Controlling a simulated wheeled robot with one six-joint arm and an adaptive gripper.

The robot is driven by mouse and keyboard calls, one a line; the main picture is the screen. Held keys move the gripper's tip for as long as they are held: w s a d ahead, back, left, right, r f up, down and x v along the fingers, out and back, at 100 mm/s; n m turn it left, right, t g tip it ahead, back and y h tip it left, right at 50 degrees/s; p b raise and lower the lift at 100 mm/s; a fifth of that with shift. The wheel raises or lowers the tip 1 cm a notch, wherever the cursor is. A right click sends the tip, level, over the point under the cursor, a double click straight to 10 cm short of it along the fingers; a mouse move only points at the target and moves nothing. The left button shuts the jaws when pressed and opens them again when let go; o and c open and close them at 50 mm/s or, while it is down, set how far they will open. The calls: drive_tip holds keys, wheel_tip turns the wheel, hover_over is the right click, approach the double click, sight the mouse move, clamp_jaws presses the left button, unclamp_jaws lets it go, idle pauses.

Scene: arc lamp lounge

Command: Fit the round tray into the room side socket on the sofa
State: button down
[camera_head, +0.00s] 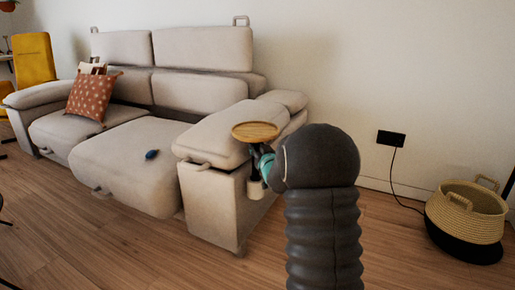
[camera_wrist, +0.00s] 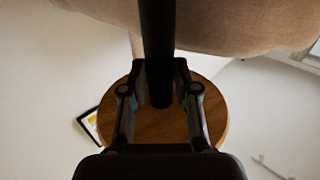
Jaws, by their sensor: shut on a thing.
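The round wooden tray (camera_head: 255,131) is level beside the near arm of the beige sofa (camera_head: 210,195), at about the height of the armrest top. My gripper (camera_head: 265,160) is just below it. In the wrist view my gripper (camera_wrist: 161,72) is shut on the tray's dark stem (camera_wrist: 157,45), with the wooden disc (camera_wrist: 150,128) behind the fingers. A small pale cup-like socket (camera_head: 255,190) shows on the outer side of the sofa arm, below the tray. I cannot tell whether the stem's lower end is in or above it.
A patterned cushion (camera_head: 92,97) and a small dark blue item (camera_head: 152,154) lie on the sofa. A woven basket (camera_head: 468,212) stands at the right, near a wall outlet (camera_head: 391,138) with a cable. A yellow chair (camera_head: 34,60) is far left. Wood floor in front is clear.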

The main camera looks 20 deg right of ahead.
drive_tip(key=c, duration=0.8)
unclamp_jaws()
drive_tip(key=shift+f, duration=0.1)
